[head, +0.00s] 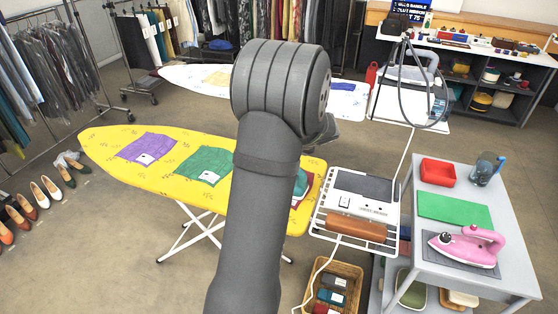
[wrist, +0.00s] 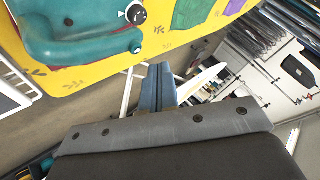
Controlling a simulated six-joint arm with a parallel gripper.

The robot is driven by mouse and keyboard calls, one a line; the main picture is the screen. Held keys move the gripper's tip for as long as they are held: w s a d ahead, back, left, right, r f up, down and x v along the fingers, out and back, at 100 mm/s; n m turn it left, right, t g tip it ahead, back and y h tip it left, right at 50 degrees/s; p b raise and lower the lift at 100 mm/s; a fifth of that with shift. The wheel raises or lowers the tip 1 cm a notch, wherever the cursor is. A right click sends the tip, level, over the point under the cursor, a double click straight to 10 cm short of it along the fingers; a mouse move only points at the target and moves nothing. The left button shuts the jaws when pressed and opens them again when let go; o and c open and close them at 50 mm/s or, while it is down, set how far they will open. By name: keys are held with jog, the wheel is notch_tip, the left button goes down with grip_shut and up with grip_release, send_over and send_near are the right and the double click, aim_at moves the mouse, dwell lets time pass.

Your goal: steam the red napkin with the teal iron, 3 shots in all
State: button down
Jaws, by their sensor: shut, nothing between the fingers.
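The teal iron (wrist: 80,35) lies on the yellow ironing board (wrist: 125,50) at the top left of the wrist view, with its dial near the tip. In the head view only a bit of teal (head: 300,184) shows beside my arm. The red napkin (head: 305,192) shows there as a thin strip at the board's right end; my arm hides the rest.
A purple napkin (head: 147,147) and a green napkin (head: 205,165) lie left on the board. A white rack (head: 357,200) adjoins its right end. A basket (head: 333,288) stands below.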

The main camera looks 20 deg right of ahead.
jog(key=shift+f, duration=0.6)
dwell(1.6)
jog(key=shift+f, duration=0.4)
jog(key=shift+f, duration=0.45)
dwell(0.5)
jog(key=shift+r, duration=0.85)
jog(key=shift+r, duration=2.55)
jog(key=shift+f, duration=0.1)
